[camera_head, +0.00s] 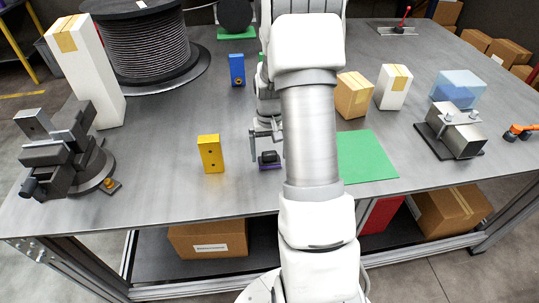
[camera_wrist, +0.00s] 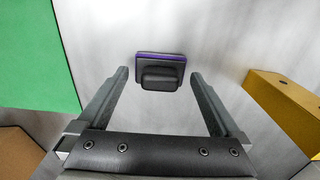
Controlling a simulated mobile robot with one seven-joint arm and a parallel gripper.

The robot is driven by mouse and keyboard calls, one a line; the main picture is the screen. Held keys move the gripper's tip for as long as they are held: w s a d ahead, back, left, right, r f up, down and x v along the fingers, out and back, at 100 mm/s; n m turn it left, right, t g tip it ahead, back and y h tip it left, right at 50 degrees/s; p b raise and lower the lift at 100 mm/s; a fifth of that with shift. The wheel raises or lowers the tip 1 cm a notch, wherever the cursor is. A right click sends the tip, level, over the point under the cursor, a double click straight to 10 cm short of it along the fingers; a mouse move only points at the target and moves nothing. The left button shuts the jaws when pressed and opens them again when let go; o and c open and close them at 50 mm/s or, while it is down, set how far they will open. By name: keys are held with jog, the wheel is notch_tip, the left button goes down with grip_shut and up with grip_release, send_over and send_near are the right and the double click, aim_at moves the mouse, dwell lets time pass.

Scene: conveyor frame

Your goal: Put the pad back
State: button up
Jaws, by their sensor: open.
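The pad (camera_head: 269,160) is a small dark block with a purple base, lying on the grey table near the front middle. In the wrist view the pad (camera_wrist: 161,72) lies just beyond and between my fingertips, its dark raised grip toward me. My gripper (camera_wrist: 160,75) is open and empty, with a finger on each side of the pad and no visible contact. In the head view my gripper (camera_head: 266,130) is just above the pad, and my arm hides part of the area. A green mat (camera_head: 366,156) lies to the right; it also shows in the wrist view (camera_wrist: 38,55).
A yellow block (camera_head: 210,154) stands left of the pad, and a blue block (camera_head: 237,70) stands farther back. A vise (camera_head: 65,150) and cable spool (camera_head: 145,45) are at left. Boxes (camera_head: 353,95) and a clamped metal block (camera_head: 452,130) are at right. The front table strip is clear.

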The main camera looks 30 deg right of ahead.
aim_at(269, 153)
notch_tip(269, 153, up, 10)
jog(key=s+a+r+n+t, duration=0.25)
jog(key=s+a+r, duration=0.35)
jog(key=a+r, duration=0.55)
jog(key=s+a+r+n+t, duration=0.2)
jog(key=s+a+r+t, duration=0.1)
jog(key=s+a, duration=0.6)
jog(key=s+r, duration=0.1)
jog(key=s, duration=0.2)
jog(key=shift+s+a+n, duration=0.15)
jog(key=shift+s+n, duration=0.1)
jog(key=shift+n, duration=0.1)
dwell(0.4)
